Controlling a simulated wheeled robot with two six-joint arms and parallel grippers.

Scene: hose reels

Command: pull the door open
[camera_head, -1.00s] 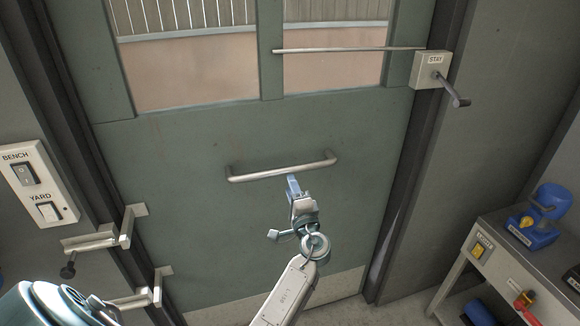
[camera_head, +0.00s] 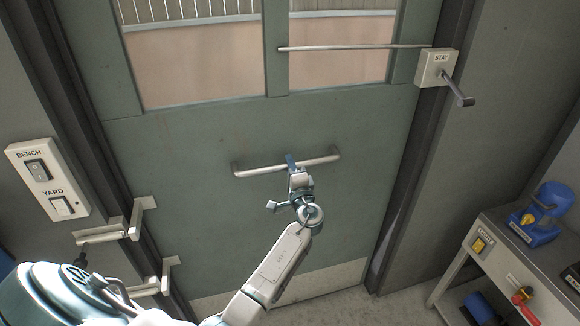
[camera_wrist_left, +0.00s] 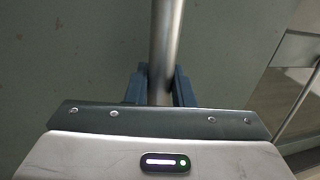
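The green door (camera_head: 200,230) fills the middle of the head view and looks closed in its frame. A horizontal metal pull handle (camera_head: 258,170) is fixed across it below the windows. My left gripper (camera_head: 291,162) is at the handle, right of its middle. In the left wrist view the handle bar (camera_wrist_left: 165,45) runs between the two blue fingers (camera_wrist_left: 160,88), which sit close against it on both sides. A box marked STAY (camera_head: 434,67) with a dark lever (camera_head: 460,92) is on the right frame; a thin rod (camera_head: 350,47) runs from it across the door. My right gripper is out of view.
A switch panel marked BENCH and YARD (camera_head: 48,180) is on the left wall. Metal hinge-like brackets (camera_head: 120,232) stick out at the door's left edge. A grey bench (camera_head: 495,262) with a blue device (camera_head: 540,215) stands at the right. Some floor shows at lower right.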

